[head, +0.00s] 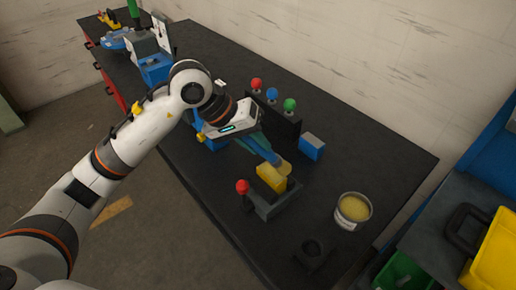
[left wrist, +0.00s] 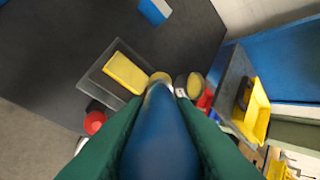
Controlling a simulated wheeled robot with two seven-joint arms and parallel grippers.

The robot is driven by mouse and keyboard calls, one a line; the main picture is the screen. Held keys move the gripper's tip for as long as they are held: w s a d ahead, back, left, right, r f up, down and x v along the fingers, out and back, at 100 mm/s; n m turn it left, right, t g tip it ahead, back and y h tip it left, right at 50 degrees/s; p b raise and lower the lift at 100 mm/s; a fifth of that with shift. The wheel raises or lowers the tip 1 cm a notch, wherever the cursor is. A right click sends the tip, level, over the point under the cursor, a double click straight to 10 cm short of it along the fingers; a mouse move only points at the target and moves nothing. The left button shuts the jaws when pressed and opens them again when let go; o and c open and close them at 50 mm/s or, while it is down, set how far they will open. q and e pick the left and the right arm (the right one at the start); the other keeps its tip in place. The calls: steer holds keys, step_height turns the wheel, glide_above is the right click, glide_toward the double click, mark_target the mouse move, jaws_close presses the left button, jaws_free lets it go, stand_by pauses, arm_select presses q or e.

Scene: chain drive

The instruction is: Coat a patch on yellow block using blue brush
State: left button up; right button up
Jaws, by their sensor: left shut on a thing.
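The yellow block (head: 270,178) lies in a dark grey fixture (head: 265,211) with a red-knobbed lever (head: 242,187). In the left wrist view the block (left wrist: 126,73) is left of the brush. My left gripper (head: 262,148) is shut on the blue brush, whose blue handle (left wrist: 160,135) runs between the green fingers. The brush's yellowish tip (head: 284,167) is at the block's upper right end in the head view. I cannot tell whether it touches the block. My right gripper is not in view.
A tub of yellow material (head: 353,208) and a dark ring holder (head: 312,252) stand near the table's front right. A blue-and-grey block (head: 311,147) lies behind the fixture. Red, blue and green knobs (head: 272,95) stand on a black panel. Yellow and green bins are at right.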

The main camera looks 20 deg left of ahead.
arm_select(q)
steer(key=shift+r, duration=0.95)
steer(key=shift+d+r+p, duration=0.1)
steer(key=shift+r+p, duration=0.35)
steer(key=shift+r, duration=0.95)
